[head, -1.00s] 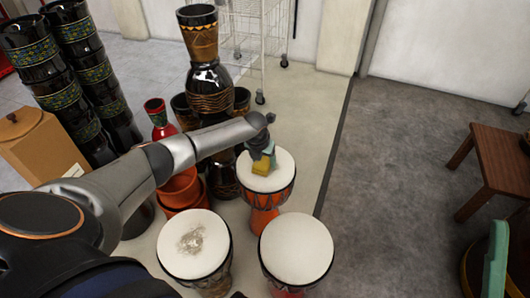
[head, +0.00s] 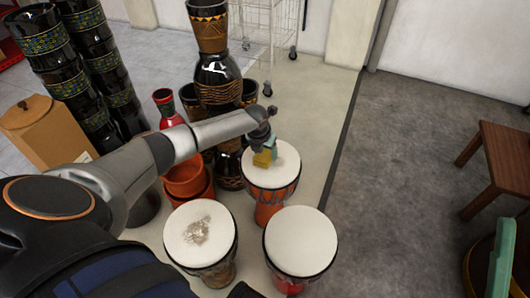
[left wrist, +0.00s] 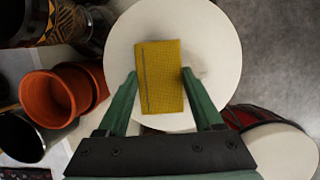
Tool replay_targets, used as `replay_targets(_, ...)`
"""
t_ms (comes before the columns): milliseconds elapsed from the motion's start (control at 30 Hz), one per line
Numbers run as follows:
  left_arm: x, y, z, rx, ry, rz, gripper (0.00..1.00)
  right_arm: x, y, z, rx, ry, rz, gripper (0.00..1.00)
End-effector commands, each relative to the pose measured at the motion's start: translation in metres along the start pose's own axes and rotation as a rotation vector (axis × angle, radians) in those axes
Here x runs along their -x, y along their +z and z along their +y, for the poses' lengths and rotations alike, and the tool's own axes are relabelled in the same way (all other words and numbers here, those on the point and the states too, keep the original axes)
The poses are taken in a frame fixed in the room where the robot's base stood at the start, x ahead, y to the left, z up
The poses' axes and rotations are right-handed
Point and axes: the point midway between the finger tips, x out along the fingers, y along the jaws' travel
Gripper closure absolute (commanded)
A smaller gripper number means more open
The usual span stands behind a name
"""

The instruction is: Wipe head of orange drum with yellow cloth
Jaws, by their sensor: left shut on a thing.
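The orange drum (head: 268,200) stands upright behind two other drums, with a round white head (head: 288,160). The yellow cloth (head: 263,158) is on or just above the left part of this head; I cannot tell whether it touches. My left gripper (head: 266,147) is shut on the cloth, over the head. In the left wrist view the cloth (left wrist: 160,95) is a flat yellow rectangle between the two green fingers (left wrist: 158,72), with the white head (left wrist: 217,45) around it. A faint grey mark shows on the head just right of the cloth.
A drum (head: 200,238) with a grey-brown smudge and a clean white-headed drum (head: 300,242) stand in front. Orange pots (head: 185,178) and tall black stacked drums (head: 218,85) stand left and behind. Grey floor at right is open up to a wooden stool (head: 510,165).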

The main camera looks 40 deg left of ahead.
Motion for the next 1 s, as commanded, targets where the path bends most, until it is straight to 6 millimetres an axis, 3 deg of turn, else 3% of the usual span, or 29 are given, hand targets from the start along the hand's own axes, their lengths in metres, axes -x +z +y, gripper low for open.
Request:
replay_targets(200, -0.010, 0.012, 0.001, 0.000, 0.000, 0.000, 0.84, 0.018, 0.017, -0.008, 0.000, 0.000, -0.001, 0.34)
replay_targets(433, -0.010, 0.020, 0.002, 0.000, 0.000, 0.003, 0.84, 0.023, 0.022, -0.010, 0.000, 0.000, -0.001, 0.34)
replay_targets(667, -0.004, 0.019, 0.002, -0.001, 0.001, 0.004, 0.84, 0.016, 0.016, -0.006, -0.001, 0.006, -0.001, 0.34)
replay_targets(1000, 0.006, 0.000, 0.000, -0.003, 0.000, 0.004, 0.84, -0.007, -0.006, 0.004, -0.002, 0.010, 0.000, 0.34)
